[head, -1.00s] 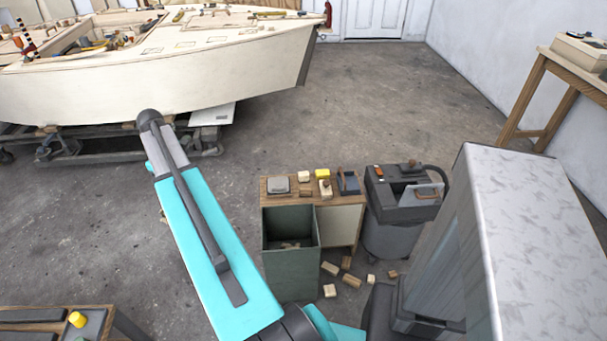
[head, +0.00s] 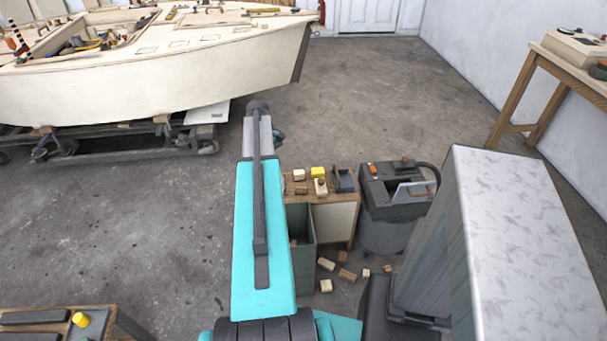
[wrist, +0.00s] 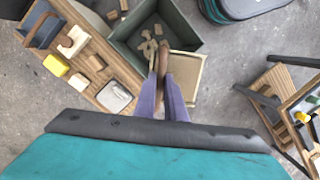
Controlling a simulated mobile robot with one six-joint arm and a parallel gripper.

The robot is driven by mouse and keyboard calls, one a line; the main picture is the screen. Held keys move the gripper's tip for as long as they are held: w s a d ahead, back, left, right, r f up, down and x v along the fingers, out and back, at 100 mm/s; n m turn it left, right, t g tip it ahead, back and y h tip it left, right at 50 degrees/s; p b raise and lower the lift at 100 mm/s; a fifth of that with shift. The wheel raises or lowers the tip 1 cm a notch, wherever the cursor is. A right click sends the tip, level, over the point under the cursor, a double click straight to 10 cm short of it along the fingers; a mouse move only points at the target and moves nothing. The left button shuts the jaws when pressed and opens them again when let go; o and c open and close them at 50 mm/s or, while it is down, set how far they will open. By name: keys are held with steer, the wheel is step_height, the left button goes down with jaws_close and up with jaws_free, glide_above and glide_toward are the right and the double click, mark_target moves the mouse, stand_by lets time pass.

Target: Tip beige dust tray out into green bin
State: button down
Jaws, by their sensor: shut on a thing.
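The beige dust tray (wrist: 190,82) shows in the wrist view, with a brown handle (wrist: 165,62) between my fingers. My gripper (wrist: 162,88) is shut on this handle. The tray is beside the lower right corner of the green bin (wrist: 183,28), and its near part is hidden by my fingers. I cannot tell its exact tilt or height. The bin is open at the top, with several wood offcuts (wrist: 148,45) inside.
A wooden cabinet (head: 335,222) beside the bin bears small blocks, a yellow piece (head: 317,172) and a blue-grey holder (head: 344,181). A shop vacuum (head: 385,225) stands right of it. Loose offcuts (head: 346,275) lie on the floor. The boat hull (head: 170,70) is behind; open floor lies left.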

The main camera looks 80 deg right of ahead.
steer(key=s+d+f+m+p, duration=0.1)
steer(key=s+d+m, duration=0.1)
steer(key=s, duration=1)
steer(key=shift+d+f, duration=0.2)
steer(key=shift+d, duration=0.6)
steer(key=shift+a, duration=0.1)
steer(key=w+a+f+g+h+b, duration=0.5)
steer(key=a+h+b, duration=0.3)
steer(key=b, duration=0.8)
steer(key=shift+w+a+m+g+b, duration=0.15)
steer(key=shift+w+m+g+b, duration=0.2)
steer(key=shift+w+g, duration=0.5)
steer(key=shift+r+p, duration=0.85)
steer(key=shift+r, duration=0.1)
